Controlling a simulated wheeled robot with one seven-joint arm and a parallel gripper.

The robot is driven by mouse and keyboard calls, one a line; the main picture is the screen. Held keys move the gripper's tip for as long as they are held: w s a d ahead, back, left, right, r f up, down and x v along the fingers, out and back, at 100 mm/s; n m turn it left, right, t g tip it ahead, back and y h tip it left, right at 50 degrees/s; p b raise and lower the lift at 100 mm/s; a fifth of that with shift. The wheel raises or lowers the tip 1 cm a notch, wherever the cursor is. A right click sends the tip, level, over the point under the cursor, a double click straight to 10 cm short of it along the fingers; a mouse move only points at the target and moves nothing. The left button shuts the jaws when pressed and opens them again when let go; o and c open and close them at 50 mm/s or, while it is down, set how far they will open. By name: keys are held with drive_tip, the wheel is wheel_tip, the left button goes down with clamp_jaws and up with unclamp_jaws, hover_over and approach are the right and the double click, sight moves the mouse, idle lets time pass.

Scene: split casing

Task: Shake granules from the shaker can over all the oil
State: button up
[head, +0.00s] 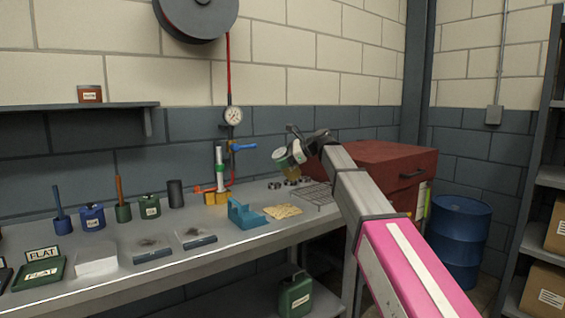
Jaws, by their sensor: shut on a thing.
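My gripper (301,142) is above the back right part of the workbench, near the red box. The gripper's fingers are small and partly hidden by the can.
A wire rack (313,195), small dark rings (275,185), a tan piece (283,212) and a blue tape-dispenser-like holder (243,214) lie near the can. The red box (375,160) stands close right. Several pots and cans line the bench's left back. A gauge (233,116) hangs behind.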

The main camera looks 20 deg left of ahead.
drive_tip(key=m+y, duration=0.1)
drive_tip(key=r+m+g+y, duration=0.1)
drive_tip(key=shift+y, duration=0.3)
drive_tip(key=shift+r+m+g+y, duration=0.15)
drive_tip(key=shift+r+m+y, duration=0.15)
drive_tip(key=shift+m+y, duration=0.3)
drive_tip(key=shift+r+m+g+y, duration=0.15)
drive_tip(key=shift+r+m+y, duration=0.15)
drive_tip(key=shift+m+y, duration=0.3)
drive_tip(key=shift+d, duration=0.1)
